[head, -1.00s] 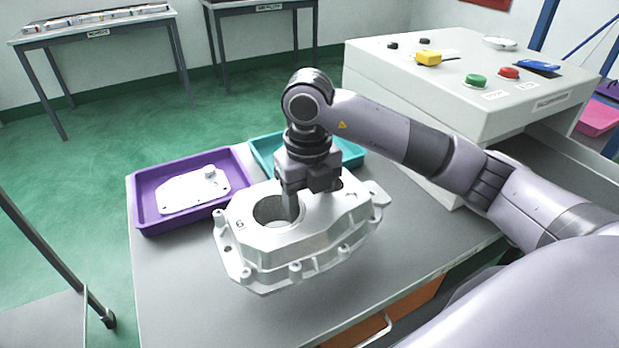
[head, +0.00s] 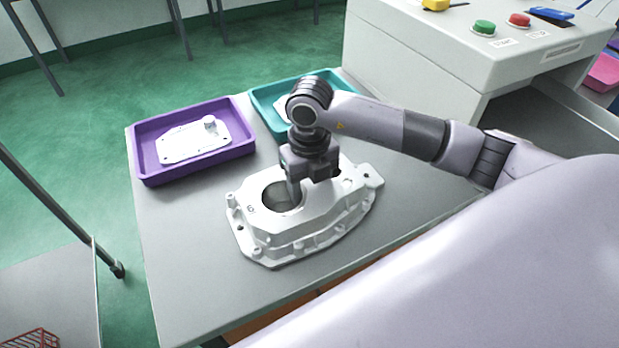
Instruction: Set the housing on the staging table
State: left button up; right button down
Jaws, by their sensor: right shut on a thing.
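The housing (head: 300,228) is a silvery-white casting with a large round bore and bolt lugs around its flange. It sits level on, or very close to, the grey staging table (head: 190,285), in front of two trays. My right gripper (head: 308,188) points down and is shut on the housing, at the wall beside the bore. One finger reaches into the bore; the other fingertip is hidden. Whether the whole flange touches the table I cannot tell. My left gripper is not in view.
A purple tray (head: 143,150) with a flat cover plate (head: 190,143) stands at the table's back left. A teal tray (head: 262,97) is beside it, partly behind my arm. A pale control box (head: 420,60) with buttons stands at the back right. The table's front left is clear.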

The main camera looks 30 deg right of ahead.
jog(key=shift+w+r, duration=0.1)
jog(key=shift+c, duration=1.8)
grip_release()
notch_tip(320, 180, up, 12)
jog(key=shift+b, duration=0.35)
jog(key=shift+s, duration=0.25)
